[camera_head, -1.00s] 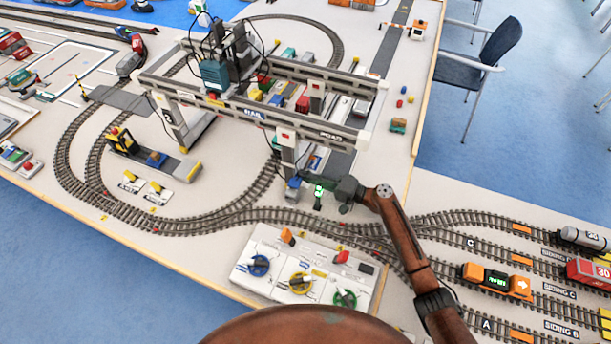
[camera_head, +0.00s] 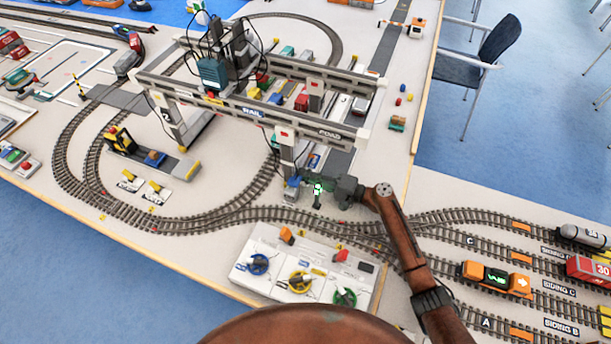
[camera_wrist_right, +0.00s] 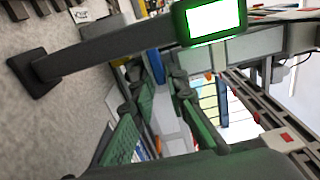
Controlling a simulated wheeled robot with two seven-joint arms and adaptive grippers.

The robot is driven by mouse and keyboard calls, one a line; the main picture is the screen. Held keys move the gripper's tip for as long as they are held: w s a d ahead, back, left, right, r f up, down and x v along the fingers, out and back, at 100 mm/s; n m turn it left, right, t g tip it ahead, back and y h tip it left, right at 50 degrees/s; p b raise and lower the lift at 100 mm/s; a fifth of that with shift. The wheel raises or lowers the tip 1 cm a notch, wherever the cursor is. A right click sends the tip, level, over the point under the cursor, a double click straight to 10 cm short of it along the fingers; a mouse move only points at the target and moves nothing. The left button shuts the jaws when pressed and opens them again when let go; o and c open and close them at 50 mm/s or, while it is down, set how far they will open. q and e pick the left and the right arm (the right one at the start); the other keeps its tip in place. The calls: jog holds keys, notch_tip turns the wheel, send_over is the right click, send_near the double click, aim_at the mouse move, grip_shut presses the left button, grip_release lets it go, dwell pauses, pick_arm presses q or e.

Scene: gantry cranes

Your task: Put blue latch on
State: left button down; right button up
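A small blue part (camera_head: 293,182), which I take for the blue latch, sits at the foot of the gantry crane's near leg (camera_head: 287,152). My right gripper (camera_head: 307,182) reaches in from the right, close to that leg, behind a small post with a lit green display (camera_head: 318,189). In the right wrist view a blue strip (camera_wrist_right: 155,66) shows just beyond the fingertips, in line with the gap. The right gripper's two fingers (camera_wrist_right: 160,82) are apart with nothing visible held between them. I cannot tell whether they touch the blue part. My left gripper is not in view.
The display post (camera_wrist_right: 110,42) stands very close beside the right fingers. A control panel (camera_head: 262,240) with blue, yellow and green dials lies in front. Curved tracks (camera_head: 230,215) run between it and the crane. An orange locomotive (camera_head: 495,278) stands on the right.

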jog(key=shift+o, duration=1.1)
